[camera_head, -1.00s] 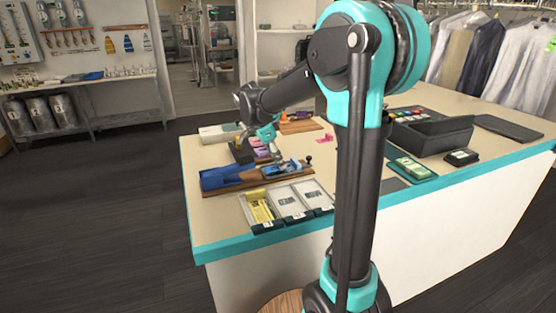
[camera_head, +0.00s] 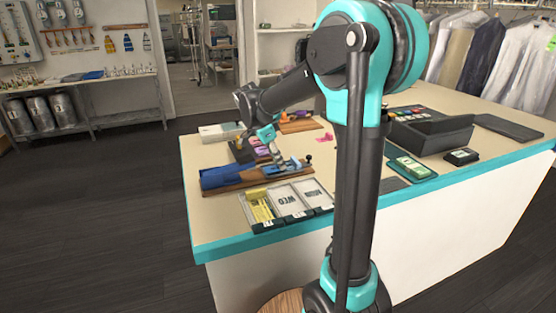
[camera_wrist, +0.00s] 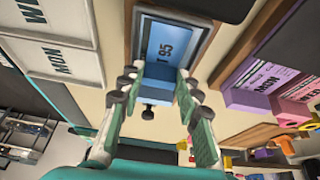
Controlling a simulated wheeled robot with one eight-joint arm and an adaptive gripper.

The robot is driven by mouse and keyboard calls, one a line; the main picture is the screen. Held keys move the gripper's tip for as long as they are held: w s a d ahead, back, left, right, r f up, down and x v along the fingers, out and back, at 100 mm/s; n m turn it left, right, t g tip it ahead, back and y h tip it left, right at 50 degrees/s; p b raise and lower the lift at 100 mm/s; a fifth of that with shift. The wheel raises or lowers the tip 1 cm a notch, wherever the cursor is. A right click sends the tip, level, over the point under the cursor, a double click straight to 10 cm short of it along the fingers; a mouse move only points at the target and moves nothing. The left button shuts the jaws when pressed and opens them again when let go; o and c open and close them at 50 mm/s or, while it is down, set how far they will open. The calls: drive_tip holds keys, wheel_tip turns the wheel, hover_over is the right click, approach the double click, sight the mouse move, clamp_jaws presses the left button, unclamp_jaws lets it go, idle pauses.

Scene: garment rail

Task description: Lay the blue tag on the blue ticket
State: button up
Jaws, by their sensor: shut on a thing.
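In the head view my gripper (camera_head: 277,163) is low over the wooden board (camera_head: 240,184), at the blue ticket (camera_head: 292,167). The tag is not distinct there.
Trays with yellow and white cards (camera_head: 260,207) stand in front. Purple (camera_wrist: 258,88) and pink (camera_wrist: 300,85) tags lie beside the ticket. A dark box (camera_head: 430,133) stands at the right of the counter.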

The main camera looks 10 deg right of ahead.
drive_tip(key=o, duration=1.2)
drive_tip(key=shift+r, duration=2.5)
drive_tip(key=shift+r, duration=2.5)
